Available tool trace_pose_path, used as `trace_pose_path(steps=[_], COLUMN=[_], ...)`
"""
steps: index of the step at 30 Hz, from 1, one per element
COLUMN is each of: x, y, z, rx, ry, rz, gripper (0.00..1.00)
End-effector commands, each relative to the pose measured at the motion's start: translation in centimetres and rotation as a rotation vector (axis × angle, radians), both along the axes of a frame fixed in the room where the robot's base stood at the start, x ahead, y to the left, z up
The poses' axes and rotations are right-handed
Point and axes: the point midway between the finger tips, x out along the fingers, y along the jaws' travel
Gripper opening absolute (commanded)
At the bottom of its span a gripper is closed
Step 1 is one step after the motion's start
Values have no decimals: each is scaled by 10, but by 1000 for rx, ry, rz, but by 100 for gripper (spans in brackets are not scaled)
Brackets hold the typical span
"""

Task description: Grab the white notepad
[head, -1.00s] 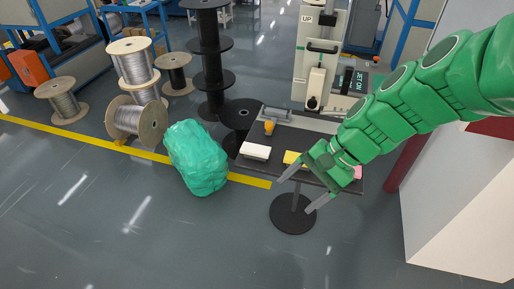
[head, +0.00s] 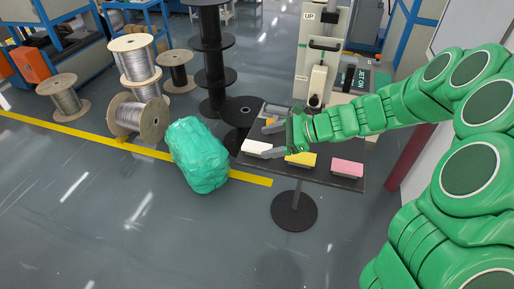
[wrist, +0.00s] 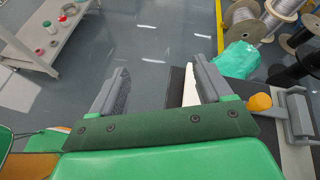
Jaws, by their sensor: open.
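The white notepad (head: 253,147) lies at the left end of a small dark table (head: 325,149). In the wrist view the notepad (wrist: 189,88) shows as a white strip between the fingers, close beside the right finger. My gripper (head: 265,140) is open and reaches in from the right, with its fingers pointing left at the notepad's end of the table. In the wrist view my gripper (wrist: 160,72) has its fingers wide apart and nothing clamped. The lower finger partly covers the notepad in the head view, and I cannot tell whether they touch.
A yellow pad (head: 301,160) and a pink pad (head: 347,168) lie on the table to the right. An orange-yellow object (wrist: 260,102) and a grey device (wrist: 299,115) stand near the right finger. A green wrapped bundle (head: 199,155) sits on the floor left of the table.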

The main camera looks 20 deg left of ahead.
Motion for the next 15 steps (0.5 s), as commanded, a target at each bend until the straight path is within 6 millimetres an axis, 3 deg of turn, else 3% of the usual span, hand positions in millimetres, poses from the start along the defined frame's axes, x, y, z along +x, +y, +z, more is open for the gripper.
trace_pose_path(steps=[6, 15], x=[41, 66], y=[6, 7], z=[-37, -63], rx=[37, 53], ry=[139, 231], rz=[-146, -247], gripper=[79, 79])
